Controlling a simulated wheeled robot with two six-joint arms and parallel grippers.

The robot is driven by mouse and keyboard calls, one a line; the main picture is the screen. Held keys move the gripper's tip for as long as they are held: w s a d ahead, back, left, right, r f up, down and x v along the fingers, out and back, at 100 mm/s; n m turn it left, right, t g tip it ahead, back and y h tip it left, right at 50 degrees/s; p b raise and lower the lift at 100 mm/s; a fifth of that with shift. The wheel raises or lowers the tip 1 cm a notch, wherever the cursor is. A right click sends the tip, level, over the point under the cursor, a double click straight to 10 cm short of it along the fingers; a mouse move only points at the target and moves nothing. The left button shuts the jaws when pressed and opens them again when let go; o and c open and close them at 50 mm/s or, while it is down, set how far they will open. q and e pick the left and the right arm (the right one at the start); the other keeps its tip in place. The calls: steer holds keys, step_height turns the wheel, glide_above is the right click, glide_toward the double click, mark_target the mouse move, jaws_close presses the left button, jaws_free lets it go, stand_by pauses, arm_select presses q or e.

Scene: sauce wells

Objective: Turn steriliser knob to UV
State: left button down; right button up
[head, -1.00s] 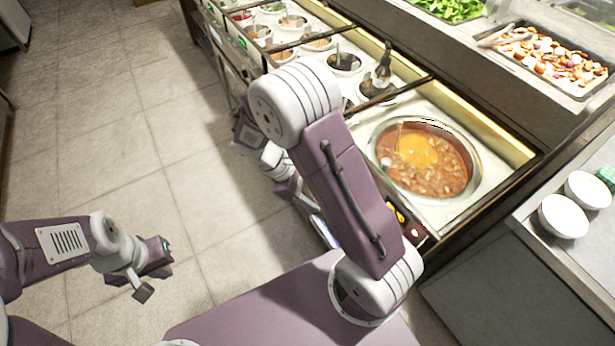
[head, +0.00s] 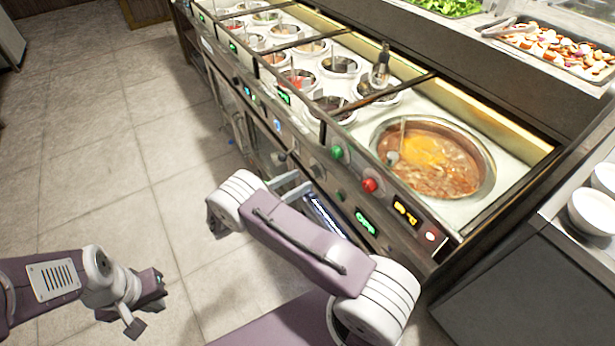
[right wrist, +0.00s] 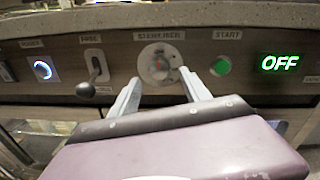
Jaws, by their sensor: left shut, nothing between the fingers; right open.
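The steriliser knob (right wrist: 160,66) is a pale round dial under a "STERILISER" label in the right wrist view. It has a reddish mark near its middle, and its setting is too small to read. My right gripper (right wrist: 158,76) is open, with its two fingers pointing at the panel on either side of the knob, just below its middle. I cannot tell whether they touch it. In the head view the right gripper (head: 304,180) is at the counter's front panel. My left gripper (head: 146,306) is shut and empty, over the floor at lower left.
A green START button (right wrist: 220,66) and a green "OFF" display (right wrist: 279,62) are right of the knob. A lever (right wrist: 90,82) and a blue-lit button (right wrist: 42,69) are left. A soup pot (head: 475,190) is set in the counter above. The floor at left is clear.

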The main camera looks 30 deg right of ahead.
mark_target(311, 174)
steer(key=d, duration=0.4)
steer(key=shift+w, duration=0.3)
jaws_close()
steer(key=shift+m, duration=0.3)
steer(key=m+b, duration=0.1)
steer(key=m, duration=0.3)
steer(key=shift+f+m+b, duration=0.15)
steer(key=shift+m+b, duration=0.15)
steer(key=shift+w+m+b, duration=0.1)
steer(key=shift+m+b, duration=0.45)
steer(key=shift+m, duration=1.75)
steer(key=shift+g, duration=0.3)
jaws_free()
